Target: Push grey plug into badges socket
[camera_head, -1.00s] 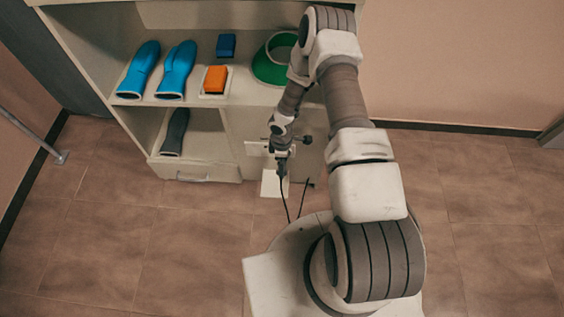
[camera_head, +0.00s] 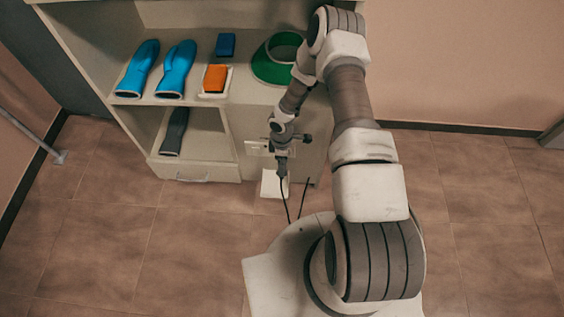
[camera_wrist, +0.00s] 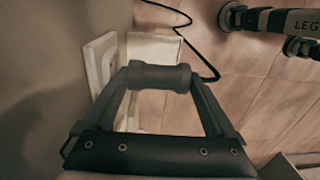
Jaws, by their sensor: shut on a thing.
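My gripper (camera_head: 281,166) is low in front of the cabinet's front panel. In the wrist view, its two fingers (camera_wrist: 158,78) are shut on the grey plug (camera_wrist: 158,76), a short cylinder held crosswise between the tips. A white socket plate (camera_wrist: 97,62) is on the cabinet face just left of the plug; the plug looks close to it, but contact cannot be told. In the head view, a white plate (camera_head: 256,147) shows partly behind my gripper. No badges label can be read. A black cable (camera_head: 286,205) hangs below my gripper.
A white square (camera_head: 271,184) lies low by the cabinet.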

